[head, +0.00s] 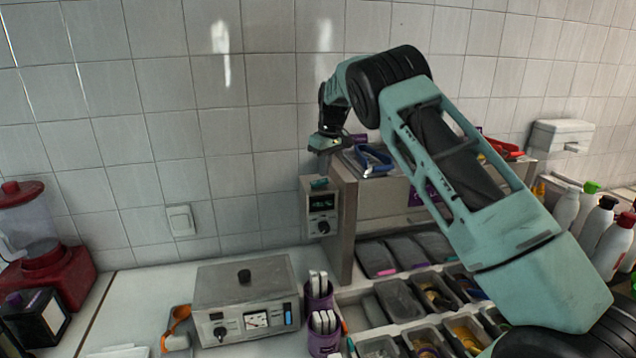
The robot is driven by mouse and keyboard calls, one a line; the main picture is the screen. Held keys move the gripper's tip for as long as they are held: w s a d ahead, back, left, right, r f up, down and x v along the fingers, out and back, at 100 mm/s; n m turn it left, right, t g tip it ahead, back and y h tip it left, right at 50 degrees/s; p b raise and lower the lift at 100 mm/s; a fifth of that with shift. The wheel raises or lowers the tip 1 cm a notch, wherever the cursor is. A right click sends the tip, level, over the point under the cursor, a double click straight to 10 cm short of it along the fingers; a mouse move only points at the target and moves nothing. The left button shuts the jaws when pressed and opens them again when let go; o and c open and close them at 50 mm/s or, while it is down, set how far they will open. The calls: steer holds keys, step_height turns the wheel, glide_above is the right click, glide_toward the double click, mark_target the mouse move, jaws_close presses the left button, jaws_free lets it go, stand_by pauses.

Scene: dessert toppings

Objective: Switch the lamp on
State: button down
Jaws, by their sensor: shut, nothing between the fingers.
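No lamp can be clearly made out. A white wall switch (180,220) is on the tiles left of centre. A small grey control box (321,212) with a dark display and a black knob is fixed to the left end of the topping stand. My gripper (325,160) points down just above this box, beside the stand's top left corner. It is shut and empty. A small teal piece shows at the box's top; I cannot tell whether my fingertips touch it.
A metal appliance (245,284) with a knob and dial stands on the counter, with purple cups (324,338) of white-handled items beside it. The stand (345,220) and topping bins (400,300) lie to the right. A red blender (45,260) is far left; bottles (612,245) are far right.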

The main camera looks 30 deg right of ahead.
mark_target(325, 180)
steer(key=shift+f+b, duration=0.45)
steer(key=shift+f, duration=0.4)
stand_by(0.3)
steer(key=shift+r+p, duration=2.9)
steer(key=shift+r, duration=0.7)
